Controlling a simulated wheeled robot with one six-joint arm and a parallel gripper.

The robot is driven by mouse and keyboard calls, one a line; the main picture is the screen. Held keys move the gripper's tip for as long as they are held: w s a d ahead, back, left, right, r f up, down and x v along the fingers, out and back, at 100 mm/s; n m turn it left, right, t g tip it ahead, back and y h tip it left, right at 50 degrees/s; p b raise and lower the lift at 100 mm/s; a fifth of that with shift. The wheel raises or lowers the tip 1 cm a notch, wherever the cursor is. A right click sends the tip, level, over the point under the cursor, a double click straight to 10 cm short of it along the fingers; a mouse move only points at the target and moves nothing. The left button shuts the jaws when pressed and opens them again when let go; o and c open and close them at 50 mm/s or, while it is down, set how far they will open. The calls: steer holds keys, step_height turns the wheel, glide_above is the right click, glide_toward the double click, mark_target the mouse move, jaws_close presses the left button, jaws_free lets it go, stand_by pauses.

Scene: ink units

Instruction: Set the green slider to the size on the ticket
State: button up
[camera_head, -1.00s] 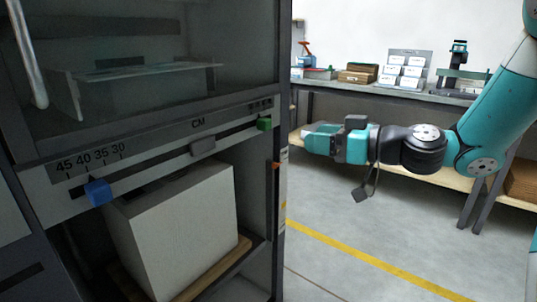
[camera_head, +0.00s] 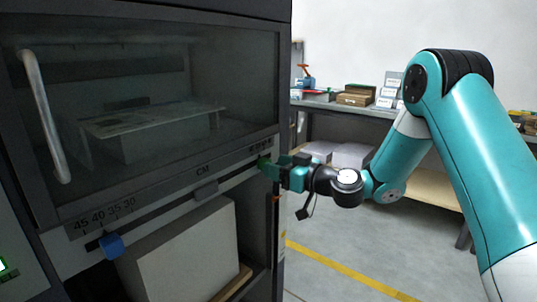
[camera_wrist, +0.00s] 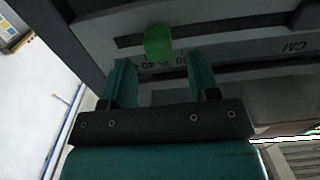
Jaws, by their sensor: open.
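The green slider (camera_head: 264,160) sits at the right end of the slotted rail on the machine's front, mostly hidden by my gripper in the head view. In the wrist view the green slider (camera_wrist: 158,42) stands just beyond and between my two teal fingers. My gripper (camera_wrist: 160,75) is open, with nothing visible between the fingers. In the head view my gripper (camera_head: 272,168) is right at the slider; whether it touches cannot be told. The scale (camera_head: 105,216) reads 45, 40, 35, 30 at the left. I cannot pick out a readable ticket.
A white paper stack (camera_head: 185,250) stands below. A workbench (camera_head: 335,106) with boxes is behind.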

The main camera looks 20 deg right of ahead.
mark_target(268, 160)
steer(key=shift+p+x, duration=0.35)
steer(key=shift+x, duration=1.45)
jaws_close()
steer(key=shift+w+d+b, duration=0.35)
steer(key=shift+d+b, duration=0.15)
steer(key=shift+d, duration=0.05)
steer(key=shift+w+d+b, duration=0.4)
steer(key=shift+d+b, duration=0.1)
steer(key=shift+d, duration=0.05)
jaws_free()
